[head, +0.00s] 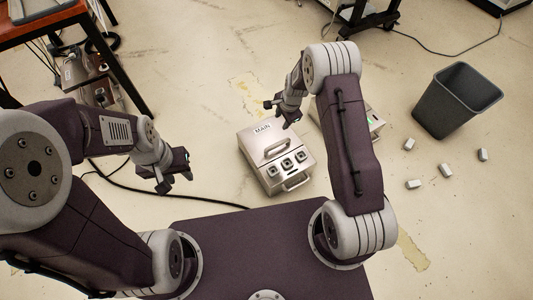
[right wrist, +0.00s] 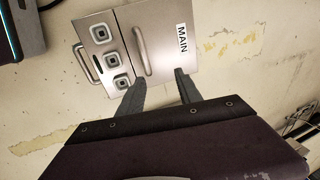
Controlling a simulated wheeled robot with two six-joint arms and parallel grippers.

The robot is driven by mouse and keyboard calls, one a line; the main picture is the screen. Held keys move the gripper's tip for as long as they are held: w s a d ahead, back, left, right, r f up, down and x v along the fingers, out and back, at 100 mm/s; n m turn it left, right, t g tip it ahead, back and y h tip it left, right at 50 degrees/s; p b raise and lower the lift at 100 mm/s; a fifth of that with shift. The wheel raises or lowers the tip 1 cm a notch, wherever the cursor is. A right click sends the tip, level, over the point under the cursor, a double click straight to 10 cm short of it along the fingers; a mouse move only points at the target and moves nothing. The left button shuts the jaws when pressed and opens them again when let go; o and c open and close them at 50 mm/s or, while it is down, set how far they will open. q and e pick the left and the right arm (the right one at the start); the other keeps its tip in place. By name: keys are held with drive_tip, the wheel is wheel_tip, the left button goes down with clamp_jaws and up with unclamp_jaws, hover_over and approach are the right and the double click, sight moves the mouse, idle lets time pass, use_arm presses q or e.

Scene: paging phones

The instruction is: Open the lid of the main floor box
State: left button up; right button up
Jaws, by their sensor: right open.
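The metal floor box labelled MAIN (head: 262,165) stands on the floor ahead of my base. Its lid (head: 258,142) lies shut and carries a bar handle (head: 276,148); the handle also shows in the right wrist view (right wrist: 142,50). Three square sockets (head: 286,162) sit in front of the lid. My right gripper (head: 280,111) is open and empty above the MAIN label end. In the right wrist view its fingers (right wrist: 158,92) point toward the lid, apart from the handle. My left gripper (head: 176,182) is open and empty, left of the box.
A second metal box (head: 374,122) is partly hidden behind my right arm. A dark bin (head: 458,100) and several small pale blocks (head: 445,170) are at right. A black cable (head: 200,196) runs left of the MAIN box. More boxes (head: 85,68) stand by the table (head: 40,25) at upper left.

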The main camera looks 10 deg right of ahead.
drive_tip(key=b, duration=0.3)
approach(280, 143)
drive_tip(key=shift+g, duration=0.4)
drive_tip(key=f+b, duration=0.2)
drive_tip(key=w+f+b, duration=0.1)
drive_tip(key=f+b, duration=0.1)
drive_tip(key=f, duration=0.1)
drive_tip(key=w+f+b, duration=0.1)
drive_tip(key=f+b, duration=0.2)
drive_tip(key=shift+w+a+f, duration=0.15)
drive_tip(key=shift+a+f, duration=0.1)
drive_tip(key=shift+a, duration=0.1)
use_arm(q)
wheel_tip(280, 143, down, 12)
drive_tip(key=shift+d, duration=0.25)
drive_tip(key=shift+s, duration=0.1)
use_arm(e)
clamp_jaws()
